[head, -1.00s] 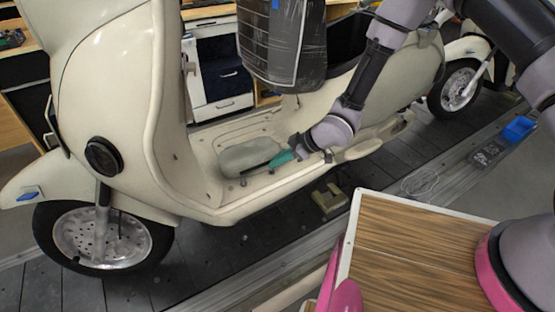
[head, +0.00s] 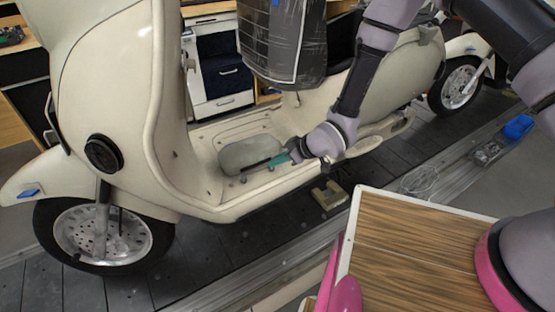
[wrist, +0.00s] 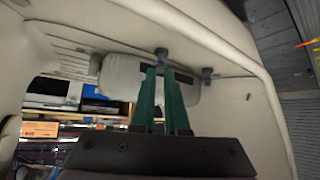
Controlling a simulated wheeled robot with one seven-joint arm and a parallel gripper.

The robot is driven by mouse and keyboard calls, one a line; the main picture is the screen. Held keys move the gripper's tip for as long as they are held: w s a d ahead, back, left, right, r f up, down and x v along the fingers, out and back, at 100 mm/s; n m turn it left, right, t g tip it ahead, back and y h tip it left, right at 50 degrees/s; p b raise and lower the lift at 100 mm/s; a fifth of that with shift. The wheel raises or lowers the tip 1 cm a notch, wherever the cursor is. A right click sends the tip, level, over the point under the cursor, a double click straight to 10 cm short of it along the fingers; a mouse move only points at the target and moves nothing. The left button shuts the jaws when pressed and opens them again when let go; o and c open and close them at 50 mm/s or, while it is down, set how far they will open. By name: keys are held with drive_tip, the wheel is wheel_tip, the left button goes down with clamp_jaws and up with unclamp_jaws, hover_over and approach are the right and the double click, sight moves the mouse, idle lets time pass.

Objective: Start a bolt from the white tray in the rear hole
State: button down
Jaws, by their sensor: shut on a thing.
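My gripper (head: 250,166), with teal fingers and dark tips, is low over the footboard (head: 215,155) of a cream scooter. I cannot make out the white tray for certain.
A pale rounded panel (head: 245,153) lies on the footboard behind the fingers. A dark hanging box (head: 283,45) is above. A yellowish block (head: 328,195), a clear item (head: 420,180) and a blue bin (head: 518,127) lie along the conveyor. A wooden top (head: 410,245) is at front right.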

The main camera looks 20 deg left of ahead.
idle(0.3)
drive_tip(key=shift+s+a+m+t, duration=0.1)
drive_tip(key=shift+s+m+t, duration=0.15)
drive_tip(key=shift+m+t, duration=0.7)
drive_tip(key=shift+m+t+h, duration=0.3)
drive_tip(key=shift+m+t, duration=0.05)
drive_tip(key=shift+m, duration=0.3)
drive_tip(key=shift+s+a+m+t+h, duration=0.25)
drive_tip(key=shift+m+t+h, duration=0.15)
drive_tip(key=shift+m+t, duration=0.3)
drive_tip(key=shift+d+m+t+h, duration=0.1)
drive_tip(key=shift+m+t+h, duration=0.2)
drive_tip(key=shift+m, duration=0.5)
